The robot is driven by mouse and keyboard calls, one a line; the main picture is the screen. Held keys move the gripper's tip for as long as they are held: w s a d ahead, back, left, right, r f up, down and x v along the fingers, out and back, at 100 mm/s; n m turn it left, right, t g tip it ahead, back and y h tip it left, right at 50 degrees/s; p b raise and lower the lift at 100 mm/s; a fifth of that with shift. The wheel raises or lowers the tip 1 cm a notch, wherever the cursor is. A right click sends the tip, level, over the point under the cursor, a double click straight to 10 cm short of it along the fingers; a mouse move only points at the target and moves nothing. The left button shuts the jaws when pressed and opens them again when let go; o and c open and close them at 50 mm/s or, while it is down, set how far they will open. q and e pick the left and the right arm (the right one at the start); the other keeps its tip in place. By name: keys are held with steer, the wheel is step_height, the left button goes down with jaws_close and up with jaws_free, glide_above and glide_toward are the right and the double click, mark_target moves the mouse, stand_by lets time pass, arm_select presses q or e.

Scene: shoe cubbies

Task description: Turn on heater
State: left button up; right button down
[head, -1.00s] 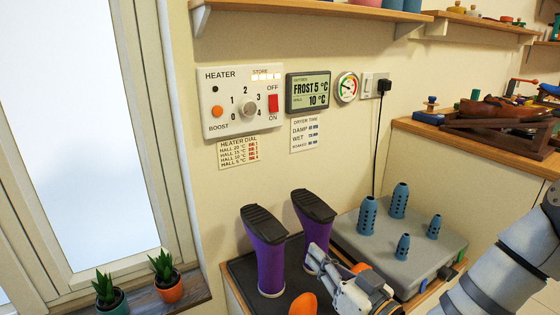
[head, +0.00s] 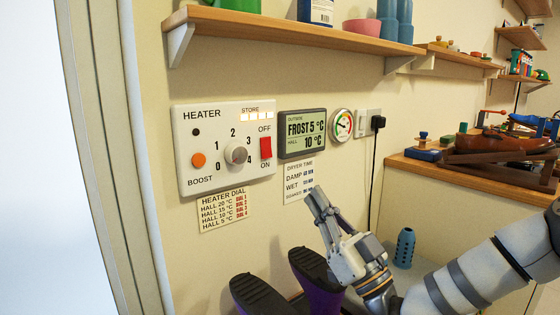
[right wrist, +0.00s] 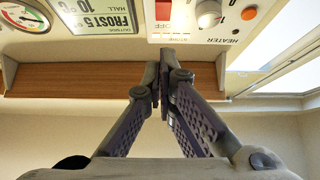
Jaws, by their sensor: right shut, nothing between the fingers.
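The white heater panel (head: 225,147) is on the wall left of centre in the head view. It carries a grey dial knob (head: 237,155) with numbers around it, a red rocker switch (head: 266,148) between OFF and ON, and an orange BOOST button (head: 198,160). My right gripper (head: 317,197) is shut and empty, below and right of the panel, apart from it. In the right wrist view the shut fingertips (right wrist: 167,52) point toward the panel, near the red switch (right wrist: 163,10) and the knob (right wrist: 208,13). My left gripper is out of view.
A grey display (head: 302,134) reads FROST 5 °C and HALL 10 °C. A round gauge (head: 341,124) and a socket with a black plug (head: 377,122) are to its right. A shelf (head: 290,30) overhangs the panel. Purple boots (head: 318,280) stand below my gripper.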

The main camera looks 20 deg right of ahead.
glide_toward(268, 141)
step_height(268, 141, up, 3)
steer(key=w, duration=0.1)
steer(key=w+a, duration=0.1)
steer(key=w, duration=0.1)
steer(key=shift+w+f, duration=0.1)
steer(key=shift+w, duration=0.15)
